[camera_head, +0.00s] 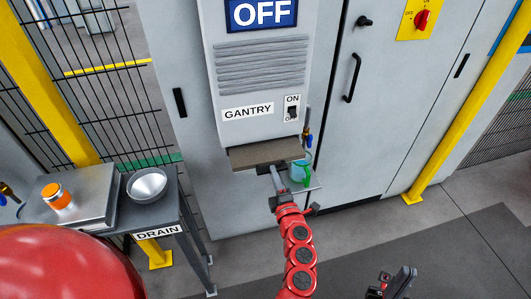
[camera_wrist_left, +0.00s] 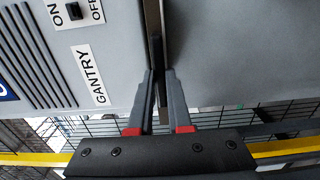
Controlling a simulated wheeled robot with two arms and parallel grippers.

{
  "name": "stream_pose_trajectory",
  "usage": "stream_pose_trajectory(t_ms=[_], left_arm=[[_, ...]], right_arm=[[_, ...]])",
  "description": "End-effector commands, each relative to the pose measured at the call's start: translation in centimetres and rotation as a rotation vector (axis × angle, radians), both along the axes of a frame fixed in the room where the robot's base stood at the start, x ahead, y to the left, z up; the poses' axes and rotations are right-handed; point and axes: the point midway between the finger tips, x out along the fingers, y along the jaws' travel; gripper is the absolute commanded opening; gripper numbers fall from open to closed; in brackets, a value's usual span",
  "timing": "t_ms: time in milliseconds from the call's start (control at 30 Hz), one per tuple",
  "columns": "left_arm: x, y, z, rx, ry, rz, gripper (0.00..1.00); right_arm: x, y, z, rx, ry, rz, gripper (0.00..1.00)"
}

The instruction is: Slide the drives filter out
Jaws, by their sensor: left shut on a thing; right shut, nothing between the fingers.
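A flat brown filter panel (camera_head: 262,157) shows at the bottom of the grey unit (camera_head: 262,75) labelled GANTRY, with its front edge sticking out below the unit. In the left wrist view the filter (camera_wrist_left: 153,16) is a narrow brown strip seen edge-on, with a dark bar toward the fingers. My left gripper (camera_head: 270,168) is at the filter's front edge. Its fingers (camera_wrist_left: 158,80) are shut on the filter's dark front bar. My right gripper (camera_head: 390,283) is shut and empty at the lower right, apart from the unit.
A small shelf with a teal cup (camera_head: 299,169) and green item is right of the filter, under a blue-handled tap (camera_head: 308,138). A DRAIN stand (camera_head: 158,232) holds a metal bowl (camera_head: 147,184) at left. The floor at lower right is clear.

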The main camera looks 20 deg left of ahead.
Motion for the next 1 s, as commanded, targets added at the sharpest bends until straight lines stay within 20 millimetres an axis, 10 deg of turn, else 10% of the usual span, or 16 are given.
stream_pose_trajectory(t_ms=[1000], left_arm=[[-4.7,-3.1,0.0,-0.001,-0.001,0.001,0.0]], right_arm=[[0.0,0.0,0.0,0.0,0.0,0.0,0.0]])
